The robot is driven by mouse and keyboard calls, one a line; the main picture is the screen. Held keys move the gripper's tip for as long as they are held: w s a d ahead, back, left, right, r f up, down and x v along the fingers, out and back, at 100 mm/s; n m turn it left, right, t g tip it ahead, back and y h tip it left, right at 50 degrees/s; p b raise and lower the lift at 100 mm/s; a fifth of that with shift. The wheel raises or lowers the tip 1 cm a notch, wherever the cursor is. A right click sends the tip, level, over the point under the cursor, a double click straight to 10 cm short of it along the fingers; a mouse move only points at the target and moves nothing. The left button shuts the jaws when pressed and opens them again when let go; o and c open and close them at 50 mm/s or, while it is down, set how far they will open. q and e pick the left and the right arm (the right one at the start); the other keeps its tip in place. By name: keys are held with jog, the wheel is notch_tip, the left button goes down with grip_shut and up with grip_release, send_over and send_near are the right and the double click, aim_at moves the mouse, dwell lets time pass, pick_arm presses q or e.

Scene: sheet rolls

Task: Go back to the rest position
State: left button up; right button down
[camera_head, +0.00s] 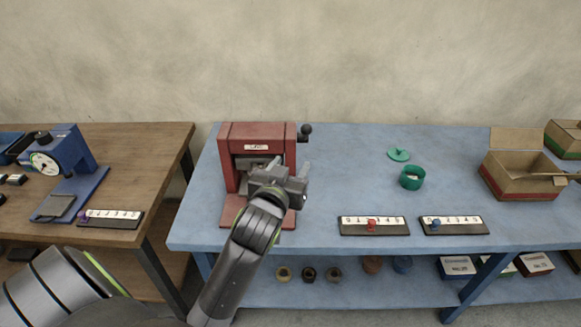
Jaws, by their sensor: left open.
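My left gripper (290,171) is in front of the red roller machine (258,131) on the blue table. Its jaws are open, and I see nothing held between them. My left arm comes in from the lower left and hides part of the machine's front and base. I cannot tell whether the gripper touches the machine. My right gripper is not in view.
The blue table (350,160) also holds two number strips (374,226) (453,225), a green cup (411,177), its green lid (399,154) and a cardboard box (518,179). A wooden table (140,150) with a blue dial gauge (66,150) stands left, across a gap.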

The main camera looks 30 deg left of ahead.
pick_arm(q)
jog(key=s+f+m+g+h, duration=0.1)
jog(key=s+f+g, duration=0.5)
jog(key=s+f, duration=0.65)
jog(key=s+f+m+g+h, duration=0.2)
jog(key=s+f+g, duration=0.55)
jog(key=s, duration=0.75)
notch_tip(320, 180, down, 28)
jog(key=s+a, duration=0.1)
jog(key=a, duration=0.1)
jog(key=s+d+f+g+b, duration=0.1)
jog(key=s+f, duration=1.3)
jog(key=f, duration=0.1)
jog(key=shift+s+d+h, duration=0.3)
jog(key=shift+s, duration=0.05)
